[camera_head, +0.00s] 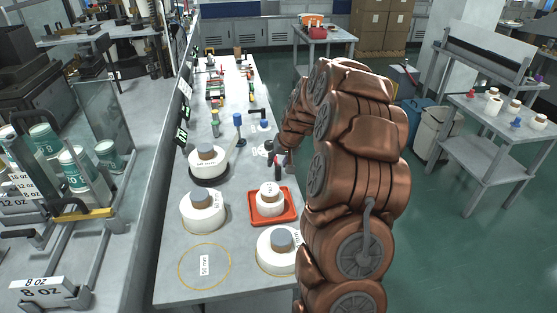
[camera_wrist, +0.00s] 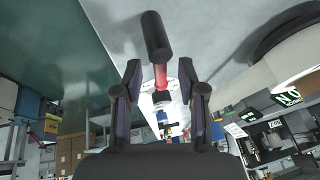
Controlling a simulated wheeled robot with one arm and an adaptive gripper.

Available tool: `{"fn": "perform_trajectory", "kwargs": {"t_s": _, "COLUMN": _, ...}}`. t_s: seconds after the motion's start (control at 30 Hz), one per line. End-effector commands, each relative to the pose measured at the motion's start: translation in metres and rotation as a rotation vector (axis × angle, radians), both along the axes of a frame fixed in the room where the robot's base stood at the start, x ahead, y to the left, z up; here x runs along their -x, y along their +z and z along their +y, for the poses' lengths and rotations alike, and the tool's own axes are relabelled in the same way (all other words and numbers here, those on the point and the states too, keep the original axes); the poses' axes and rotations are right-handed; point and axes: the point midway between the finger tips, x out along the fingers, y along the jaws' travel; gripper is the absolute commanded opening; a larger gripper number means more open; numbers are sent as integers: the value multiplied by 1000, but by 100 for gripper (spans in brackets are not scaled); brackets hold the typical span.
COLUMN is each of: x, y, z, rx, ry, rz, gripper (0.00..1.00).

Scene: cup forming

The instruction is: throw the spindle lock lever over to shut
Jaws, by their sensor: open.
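The lever, a black cylindrical grip (camera_wrist: 154,38) on a red stem (camera_wrist: 160,76), stands between the two fingers in the wrist view. I take it to be the spindle lock lever. My gripper (camera_wrist: 160,92) is open around the stem; the grip reaches past the fingertips toward the top of the picture, and I cannot tell whether a finger touches it. In the head view my gripper (camera_head: 270,150) is small at the bench's right edge, partly hidden by my arm. A white round former (camera_head: 207,160) on a black base stands left of it, with a grey arm and blue knob (camera_head: 238,120).
On the bench (camera_head: 172,272) are a white former (camera_head: 203,212), a red tray (camera_head: 285,216) holding a smaller one, another former (camera_head: 277,250) at the front right and an empty yellow ring labelled 50 mm (camera_head: 181,270). A glass-sided cup rack (camera_head: 100,110) stands left.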

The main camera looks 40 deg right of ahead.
Motion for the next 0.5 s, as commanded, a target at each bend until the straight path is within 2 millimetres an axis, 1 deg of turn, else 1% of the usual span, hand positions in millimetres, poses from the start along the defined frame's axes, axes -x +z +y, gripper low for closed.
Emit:
{"fn": "perform_trajectory", "kwargs": {"t_s": 0.17, "x": 0, "y": 0, "z": 0, "rx": 0, "ry": 0, "rz": 0, "gripper": 40}}
{"fn": "perform_trajectory", "kwargs": {"t_s": 0.2, "x": 0, "y": 0, "z": 0, "rx": 0, "ry": 0, "rz": 0, "gripper": 38}}
{"fn": "perform_trajectory", "kwargs": {"t_s": 0.5, "x": 0, "y": 0, "z": 0, "rx": 0, "ry": 0, "rz": 0, "gripper": 7}}
